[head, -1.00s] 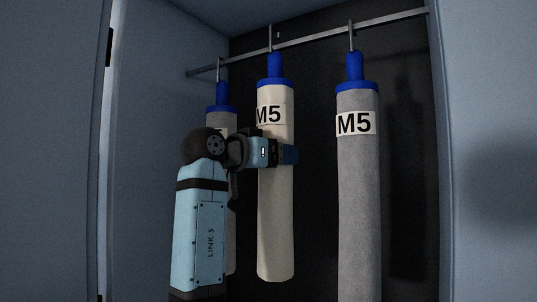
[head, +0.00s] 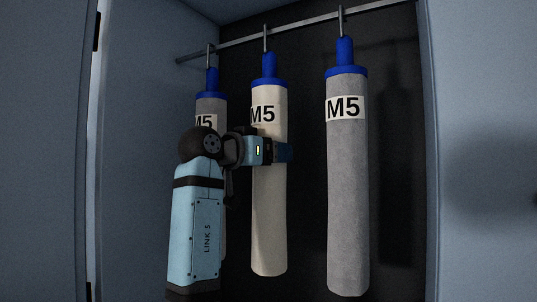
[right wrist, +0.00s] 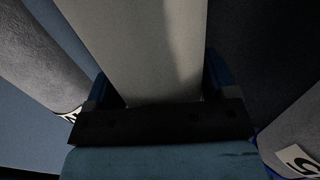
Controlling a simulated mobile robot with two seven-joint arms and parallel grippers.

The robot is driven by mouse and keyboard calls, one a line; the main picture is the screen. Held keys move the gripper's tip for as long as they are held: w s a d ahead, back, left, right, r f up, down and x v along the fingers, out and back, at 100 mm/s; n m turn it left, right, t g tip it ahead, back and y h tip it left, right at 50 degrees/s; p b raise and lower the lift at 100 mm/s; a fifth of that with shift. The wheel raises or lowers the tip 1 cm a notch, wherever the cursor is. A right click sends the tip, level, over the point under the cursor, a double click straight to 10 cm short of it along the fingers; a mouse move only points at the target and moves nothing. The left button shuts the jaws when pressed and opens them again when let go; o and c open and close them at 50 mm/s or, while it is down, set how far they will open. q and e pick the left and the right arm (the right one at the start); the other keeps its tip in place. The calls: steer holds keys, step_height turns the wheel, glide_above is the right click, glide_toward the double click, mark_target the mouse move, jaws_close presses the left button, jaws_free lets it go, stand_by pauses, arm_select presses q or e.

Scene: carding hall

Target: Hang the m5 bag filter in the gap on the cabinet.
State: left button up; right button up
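The cream M5 bag filter (head: 268,205) hangs upright with its blue collar (head: 268,72) on top. Its hook (head: 265,38) reaches the cabinet rail (head: 300,29) and appears to lie over it, between two grey filters. My right gripper (head: 270,152) is around the cream filter just below its label. In the right wrist view the filter (right wrist: 150,45) fills the space between the fingers (right wrist: 160,90), which appear to touch it on both sides. My left gripper is not in view.
A grey M5 filter (head: 348,200) hangs to the right, with clear space between. Another grey filter (head: 211,105) hangs close on the left, partly hidden behind my arm. Cabinet walls (head: 150,120) stand at both sides.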

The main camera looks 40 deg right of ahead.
steer(key=o, duration=0.3)
steer(key=shift+a, duration=0.1)
steer(key=a+b, duration=0.4)
steer(key=a, duration=0.9)
steer(key=shift+s+a+r, duration=0.2)
steer(key=shift+a, duration=0.2)
